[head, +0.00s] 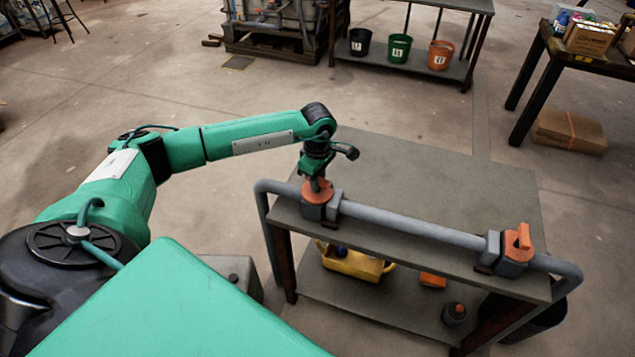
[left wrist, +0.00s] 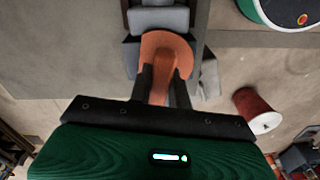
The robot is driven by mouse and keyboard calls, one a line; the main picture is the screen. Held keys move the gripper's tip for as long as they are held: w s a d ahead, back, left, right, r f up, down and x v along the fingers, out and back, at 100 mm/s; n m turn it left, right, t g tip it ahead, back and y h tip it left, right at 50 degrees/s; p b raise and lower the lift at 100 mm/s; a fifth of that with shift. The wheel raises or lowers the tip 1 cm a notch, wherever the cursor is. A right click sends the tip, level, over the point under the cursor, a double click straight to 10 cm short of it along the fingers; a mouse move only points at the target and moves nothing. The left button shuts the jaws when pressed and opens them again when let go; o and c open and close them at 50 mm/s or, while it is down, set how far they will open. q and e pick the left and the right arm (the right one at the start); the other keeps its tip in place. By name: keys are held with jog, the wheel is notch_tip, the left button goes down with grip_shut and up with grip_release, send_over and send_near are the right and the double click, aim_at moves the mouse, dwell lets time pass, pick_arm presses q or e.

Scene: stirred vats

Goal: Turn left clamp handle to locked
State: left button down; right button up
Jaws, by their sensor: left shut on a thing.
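The left clamp, a grey block with an orange handle (head: 316,190), sits on the grey pipe rail (head: 400,222) along the table's near edge. My left gripper (head: 318,180) is above it, pointing down, shut on the orange handle. In the left wrist view the two dark fingers (left wrist: 163,90) stand on either side of the orange handle's raised grip (left wrist: 165,55), over the grey clamp body (left wrist: 158,19). A second clamp with an orange handle (head: 518,242) sits at the right end of the rail. My right gripper is in neither view.
The table top (head: 430,180) is bare. Several buckets, including a green one (head: 399,48), stand on a rack behind. Open floor lies between.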

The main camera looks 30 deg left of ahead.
pick_arm(q)
jog(key=shift+n, duration=0.8)
jog(key=shift+r+n+b, duration=0.1)
jog(key=shift+n+b, duration=0.25)
jog(key=shift+n, duration=0.05)
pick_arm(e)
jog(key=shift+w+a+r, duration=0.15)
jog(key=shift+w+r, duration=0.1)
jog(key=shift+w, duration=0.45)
pick_arm(q)
jog(key=c, duration=1.3)
grip_release()
jog(key=shift+r, duration=0.35)
notch_tip(320, 180, up, 13)
jog(key=b, duration=0.1)
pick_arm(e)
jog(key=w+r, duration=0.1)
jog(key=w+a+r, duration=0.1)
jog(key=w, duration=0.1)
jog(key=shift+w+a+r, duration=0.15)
